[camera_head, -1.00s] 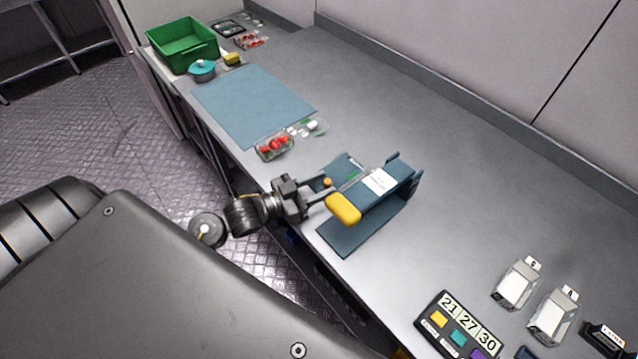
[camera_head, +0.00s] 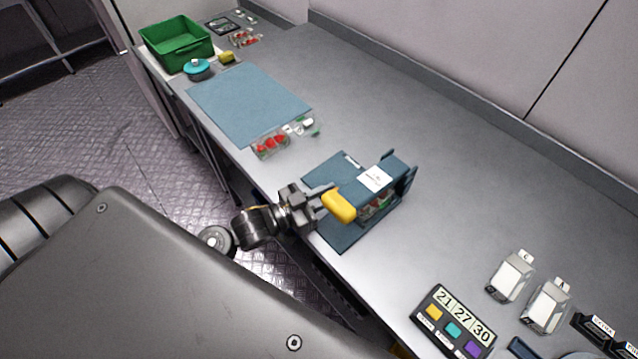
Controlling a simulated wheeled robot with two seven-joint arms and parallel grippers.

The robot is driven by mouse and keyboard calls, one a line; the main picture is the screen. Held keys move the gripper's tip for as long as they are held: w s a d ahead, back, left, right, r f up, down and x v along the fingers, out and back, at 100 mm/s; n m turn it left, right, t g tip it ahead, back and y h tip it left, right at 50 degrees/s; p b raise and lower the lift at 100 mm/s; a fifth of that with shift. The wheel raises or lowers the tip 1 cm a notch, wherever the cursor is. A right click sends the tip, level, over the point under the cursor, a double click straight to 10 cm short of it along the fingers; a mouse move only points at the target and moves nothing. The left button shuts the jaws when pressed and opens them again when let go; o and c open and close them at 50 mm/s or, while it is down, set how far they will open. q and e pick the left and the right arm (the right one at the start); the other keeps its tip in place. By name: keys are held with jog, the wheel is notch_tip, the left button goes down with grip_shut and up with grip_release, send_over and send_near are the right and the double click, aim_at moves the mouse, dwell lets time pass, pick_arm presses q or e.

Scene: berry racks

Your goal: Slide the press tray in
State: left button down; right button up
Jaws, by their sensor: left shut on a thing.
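The press (camera_head: 398,168) is a dark blue stand with a white label on top and a yellow handle (camera_head: 339,206) at its front. Its flat blue base (camera_head: 342,237) lies on the bench. Beneath its top I see a little clear plastic and red, which looks like a berry punnet (camera_head: 376,208). The press tray under it is mostly hidden, and I cannot clearly tell it from the base. My right gripper is not in view.
A blue mat (camera_head: 248,103) and an open berry punnet (camera_head: 270,144) lie left of the press. A green crate (camera_head: 176,45) stands at the far left. A number panel (camera_head: 455,322) and clear containers (camera_head: 511,276) are at right. The bench behind the press is clear.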

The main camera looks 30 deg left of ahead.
pick_arm(q)
jog(key=shift+s+d, duration=0.1)
jog(key=shift+d, duration=0.05)
jog(key=c, duration=1.3)
grip_release()
jog(key=shift+d, duration=0.15)
jog(key=shift+s+a+f, duration=0.1)
jog(key=shift+s+a, duration=0.2)
jog(key=b+v, duration=0.2)
jog(key=v, duration=0.6)
jog(key=shift+s+a+b, duration=0.15)
jog(key=shift+s+b, duration=0.15)
jog(key=shift+s, duration=0.05)
jog(key=shift+s+a, duration=0.35)
jog(key=shift+s, duration=0.2)
